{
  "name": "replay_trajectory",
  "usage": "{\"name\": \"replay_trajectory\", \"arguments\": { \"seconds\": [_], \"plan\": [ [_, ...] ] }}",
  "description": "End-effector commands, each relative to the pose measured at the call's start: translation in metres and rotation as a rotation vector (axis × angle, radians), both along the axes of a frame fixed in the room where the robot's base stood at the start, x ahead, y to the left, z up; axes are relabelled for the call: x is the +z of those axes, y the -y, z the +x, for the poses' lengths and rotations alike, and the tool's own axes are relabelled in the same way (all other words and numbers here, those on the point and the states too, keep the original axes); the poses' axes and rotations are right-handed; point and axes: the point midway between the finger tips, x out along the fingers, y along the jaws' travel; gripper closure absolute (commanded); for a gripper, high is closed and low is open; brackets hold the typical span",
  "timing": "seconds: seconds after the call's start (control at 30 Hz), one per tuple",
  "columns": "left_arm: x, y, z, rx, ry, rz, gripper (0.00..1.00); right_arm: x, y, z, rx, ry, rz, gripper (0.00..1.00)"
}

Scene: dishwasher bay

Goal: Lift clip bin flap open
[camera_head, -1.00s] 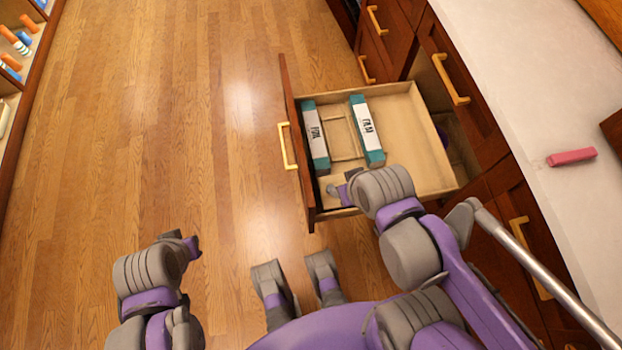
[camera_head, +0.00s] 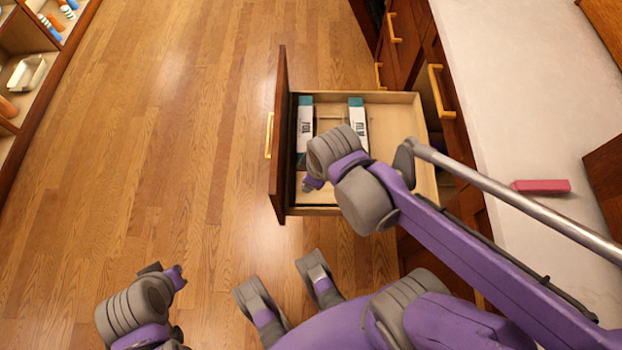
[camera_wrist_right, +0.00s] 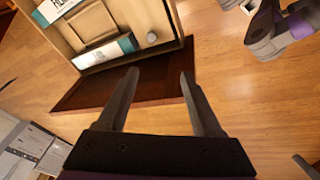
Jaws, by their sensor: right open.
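I cannot pick out a clip bin or its flap in either view. The open drawer (camera_head: 277,155) holds a foil box (camera_head: 304,125) and a film box (camera_head: 357,112). My right gripper (camera_head: 312,184) is over the drawer's near left corner, by the front panel; my arm hides part of the interior. In the right wrist view the gripper (camera_wrist_right: 159,72) is open, with nothing between its fingers, pointing towards the drawer front. A small grey cylinder (camera_wrist_right: 151,38) shows inside the drawer. My left gripper (camera_head: 175,275) is over bare floor at lower left; its jaws are too small to read.
The drawer has a yellow handle (camera_head: 269,135). A pale counter (camera_head: 520,90) with a pink block (camera_head: 541,186) runs along the right. A shelf with a white dish (camera_head: 27,74) stands at upper left. The wooden floor (camera_head: 170,150) between is clear.

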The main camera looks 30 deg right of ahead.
Motion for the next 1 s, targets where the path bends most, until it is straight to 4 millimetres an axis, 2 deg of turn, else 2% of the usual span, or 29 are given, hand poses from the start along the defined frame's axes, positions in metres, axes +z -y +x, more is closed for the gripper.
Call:
{"name": "replay_trajectory", "arguments": {
  "seconds": [0.03,0.2,0.3,0.43,0.6,0.73,1.0],
  "plan": [
    [-0.008,0.0,0.0,0.0,-0.003,0.0,1.0,-0.012,0.002,0.015,0.134,-0.036,-0.039,0.33],
    [-0.021,0.0,0.001,0.0,-0.007,0.0,1.0,-0.049,0.01,0.05,0.623,-0.149,-0.136,0.33],
    [-0.027,0.0,0.001,0.0,-0.009,0.0,1.0,-0.071,0.013,0.066,0.866,-0.197,-0.162,0.33],
    [-0.031,0.0,0.002,0.0,-0.011,0.0,1.0,-0.093,0.017,0.078,1.092,-0.233,-0.175,0.33],
    [-0.035,0.0,0.002,0.0,-0.012,0.0,1.0,-0.107,0.019,0.084,1.226,-0.251,-0.177,0.33],
    [-0.04,0.0,0.002,0.0,-0.014,0.0,1.0,-0.121,0.019,0.085,1.241,-0.253,-0.178,0.33],
    [-0.061,0.0,0.004,0.0,-0.021,0.0,1.0,-0.173,0.019,0.085,1.239,-0.253,-0.178,0.33]
  ]
}}
